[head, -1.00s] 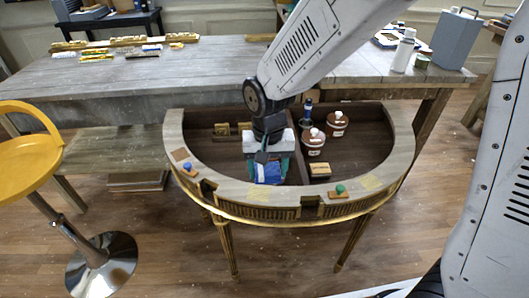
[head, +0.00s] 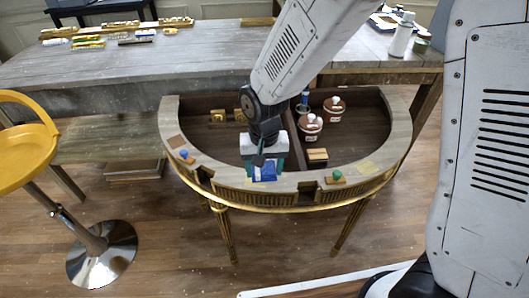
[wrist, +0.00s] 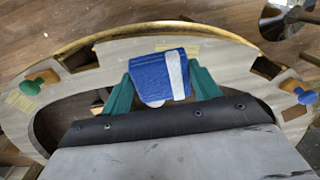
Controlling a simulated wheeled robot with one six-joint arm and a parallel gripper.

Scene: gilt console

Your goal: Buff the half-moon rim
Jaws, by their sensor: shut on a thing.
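The half-moon console's pale rim (head: 399,118) curves around an open, divided inside and has a gilt outer edge. It fills the top of the wrist view (wrist: 120,57). My gripper (head: 264,163), with teal fingers, is shut on a blue pad with a white stripe (head: 264,173). The pad is over the front of the rim, left of centre; the wrist view shows it between the fingertips (wrist: 148,76). I cannot tell whether it touches the wood. A pale yellow patch (head: 366,167) and a brown patch (head: 177,142) mark the rim.
A green-knobbed block (head: 336,177) and a blue-knobbed block (head: 185,156) stand on the rim. Two brown-lidded jars (head: 310,126) and a small box (head: 317,155) are inside the console. A grey bench (head: 120,72) stands behind; a yellow stool (head: 25,150) is left.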

